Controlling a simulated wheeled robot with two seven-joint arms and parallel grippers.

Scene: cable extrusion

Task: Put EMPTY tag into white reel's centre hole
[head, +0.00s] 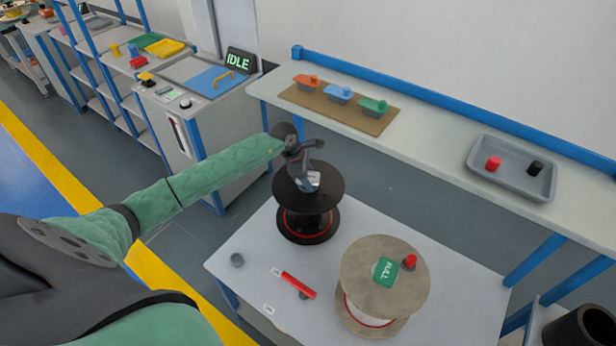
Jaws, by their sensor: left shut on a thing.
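My left gripper (307,172) is above the top of a black reel (332,190) and shut on a small pale piece (314,180). The piece looks like a tag, but its lettering cannot be read and the fingers hide part of it. The black reel stands on the white table and shows a red ring low down; the gripper hides its centre hole. A reel with a beige top flange and white winding (357,262) stands to its right. A green tag reading FULL (386,271) sits over the middle of that flange. My right gripper is not in view.
A red clip (410,261) sits on the beige flange. Behind are a shelf with coloured blocks, a grey tray (513,186) and an IDLE display (239,62).

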